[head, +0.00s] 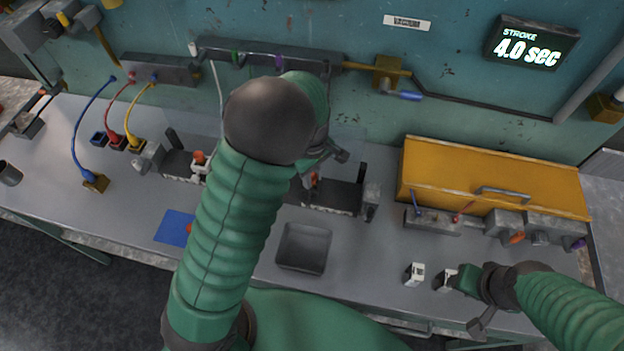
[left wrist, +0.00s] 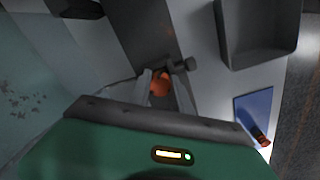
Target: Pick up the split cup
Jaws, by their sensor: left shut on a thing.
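In the left wrist view a small rounded orange piece (left wrist: 160,84) sits between the two grey fingers of my left gripper (left wrist: 164,90), which is shut on it. It looks like the split cup, though its split does not show. A dark slab (left wrist: 145,35) lies behind it. In the head view my left arm covers much of this area, and the fingers are hard to make out. A small red-orange piece (head: 313,179) shows there just right of the arm. My right gripper (head: 462,279) is low at the right, beside a small white block (head: 443,279); its jaws are unclear.
A dark square tray (head: 304,248) and a blue mat (head: 173,228) lie along the bench's near side. Another white block (head: 414,273) stands near my right gripper. A yellow box (head: 490,178) is at the back right. Coloured cables (head: 85,135) stand at the left.

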